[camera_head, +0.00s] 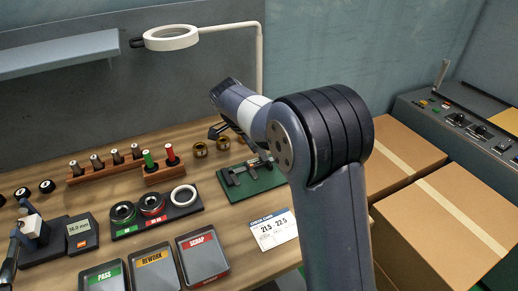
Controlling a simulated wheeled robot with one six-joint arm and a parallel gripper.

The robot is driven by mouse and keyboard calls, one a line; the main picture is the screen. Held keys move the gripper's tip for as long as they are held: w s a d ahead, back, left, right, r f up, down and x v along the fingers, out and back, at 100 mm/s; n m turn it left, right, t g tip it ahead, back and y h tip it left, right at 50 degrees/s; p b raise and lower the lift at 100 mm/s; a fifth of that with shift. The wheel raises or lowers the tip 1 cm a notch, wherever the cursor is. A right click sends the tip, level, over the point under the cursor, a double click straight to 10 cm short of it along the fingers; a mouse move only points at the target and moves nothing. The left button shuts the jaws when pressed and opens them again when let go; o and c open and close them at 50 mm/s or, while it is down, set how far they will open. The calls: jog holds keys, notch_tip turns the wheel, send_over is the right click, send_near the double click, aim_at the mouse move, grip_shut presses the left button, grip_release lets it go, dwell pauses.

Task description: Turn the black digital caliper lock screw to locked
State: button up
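A dark caliper (236,177) lies on a green mat (265,184) on the wooden bench, in the middle of the head view. Its lock screw is too small to make out, so its position cannot be told. My arm rises from the bottom right and bends left. My gripper (256,150) is just above the back right part of the mat, close to the caliper. My own arm hides much of it. Whether it touches the caliper, and whether it is open or shut, cannot be told.
Left of the mat are ring gauges (152,204), a wooden gauge rack (107,166) and a display unit (82,233). Trays (203,258) and a paper card (273,229) lie in front. A ring lamp (171,37) hangs behind. Cardboard boxes (445,222) stand right.

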jog(key=shift+o, duration=0.9)
jog(key=v, duration=1)
jog(key=shift+r+p, duration=0.3)
jog(key=shift+r, duration=0.05)
jog(key=shift+s+a+f, duration=0.1)
jog(key=shift+a, duration=0.05)
jog(key=x, duration=1)
jog(key=shift+d+f+b, duration=0.2)
jog(key=shift+f+b, duration=0.1)
jog(key=shift+b, duration=0.05)
jog(key=shift+r, duration=0.1)
